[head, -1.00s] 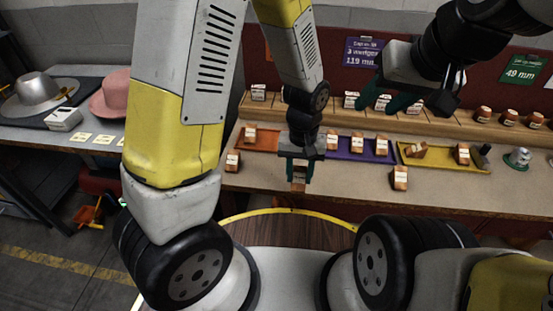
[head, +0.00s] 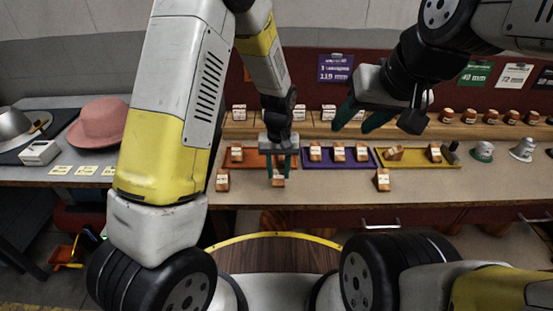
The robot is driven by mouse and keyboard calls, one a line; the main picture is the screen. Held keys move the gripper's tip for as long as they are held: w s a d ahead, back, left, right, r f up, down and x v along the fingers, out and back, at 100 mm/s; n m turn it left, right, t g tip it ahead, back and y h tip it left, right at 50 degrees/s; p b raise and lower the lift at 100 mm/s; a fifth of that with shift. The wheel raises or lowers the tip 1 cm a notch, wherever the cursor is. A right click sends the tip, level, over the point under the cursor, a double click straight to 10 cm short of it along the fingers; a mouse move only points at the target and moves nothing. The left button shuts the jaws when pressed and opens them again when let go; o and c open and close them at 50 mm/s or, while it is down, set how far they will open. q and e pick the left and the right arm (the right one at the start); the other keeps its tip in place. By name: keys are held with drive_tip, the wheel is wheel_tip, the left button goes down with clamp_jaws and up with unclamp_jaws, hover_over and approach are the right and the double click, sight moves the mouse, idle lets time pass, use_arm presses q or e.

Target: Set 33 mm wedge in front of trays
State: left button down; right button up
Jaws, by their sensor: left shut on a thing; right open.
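My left gripper (head: 279,160) is shut on a small orange-brown wedge (head: 278,181) with a white label, in front of the right part of the orange tray (head: 255,162). I cannot tell whether this wedge touches the bench, and its label is too small to read. One wedge (head: 222,181) stands in front at the left and another (head: 382,181) in front, between the purple tray (head: 366,161) and the yellow tray (head: 415,161). The orange tray shows one wedge, the purple several, the yellow two. My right gripper (head: 363,117) is open and empty above the purple tray's right end.
Several labelled blocks and round brown pieces stand on the wooden ledge (head: 310,130) behind the trays. Small hat shapes (head: 482,152) stand right of the yellow tray. The bench front (head: 330,190) is clear between the wedges. A side table (head: 60,174) at left holds hats.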

sight(277, 176)
use_arm(q)
drive_tip(key=shift+w+a, duration=0.25)
drive_tip(key=shift+w, duration=0.35)
drive_tip(key=shift+w+f, duration=0.1)
drive_tip(key=shift+f, duration=1.75)
drive_tip(key=shift+f, duration=0.1)
drive_tip(key=c, duration=0.9)
unclamp_jaws()
drive_tip(key=shift+c, duration=0.2)
